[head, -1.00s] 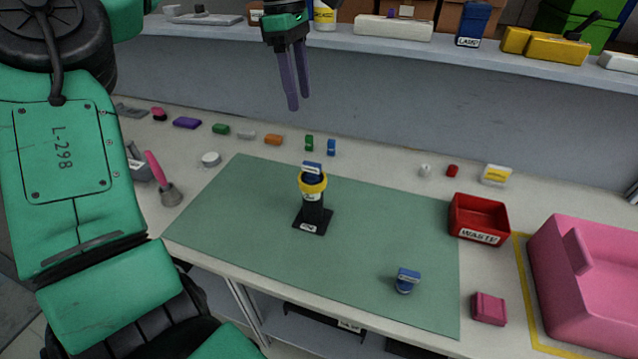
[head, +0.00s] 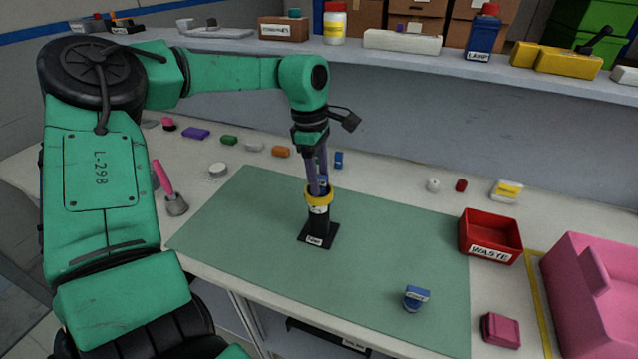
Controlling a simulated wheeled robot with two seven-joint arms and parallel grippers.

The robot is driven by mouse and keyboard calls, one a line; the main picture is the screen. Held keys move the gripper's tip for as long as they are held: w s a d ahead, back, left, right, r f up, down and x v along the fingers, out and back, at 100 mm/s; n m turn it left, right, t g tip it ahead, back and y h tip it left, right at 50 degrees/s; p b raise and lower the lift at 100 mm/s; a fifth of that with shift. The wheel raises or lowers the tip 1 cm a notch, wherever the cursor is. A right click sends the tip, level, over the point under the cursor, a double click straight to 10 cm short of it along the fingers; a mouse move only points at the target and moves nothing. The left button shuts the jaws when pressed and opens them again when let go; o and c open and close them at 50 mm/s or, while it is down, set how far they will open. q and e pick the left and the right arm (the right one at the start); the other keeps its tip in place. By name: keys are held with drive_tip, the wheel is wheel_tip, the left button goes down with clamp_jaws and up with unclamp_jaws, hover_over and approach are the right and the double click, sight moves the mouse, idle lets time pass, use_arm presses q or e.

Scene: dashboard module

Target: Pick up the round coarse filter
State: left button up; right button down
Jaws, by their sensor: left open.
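A black stand (head: 318,228) with a yellow ring (head: 318,197) around its top stands upright on the green mat. A blue piece (head: 323,183) sits in the top of the stand, mostly hidden by my gripper. My left gripper (head: 318,186) points down over the ring, its purple fingers open beside the blue piece; contact cannot be told. A similar blue piece with a round base (head: 415,298) lies on the mat at the front right. A small round white disc (head: 218,170) lies off the mat's back left. No readable label shows which one is the round coarse filter.
A red waste bin (head: 490,236) and a pink housing (head: 592,290) stand at the right, with a small pink block (head: 501,330) in front. A pink-handled brush (head: 168,188) is at the left. Small coloured blocks line the back; the mat's middle right is clear.

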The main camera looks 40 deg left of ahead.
use_arm(q)
drive_tip(key=shift+f, duration=0.15)
clamp_jaws()
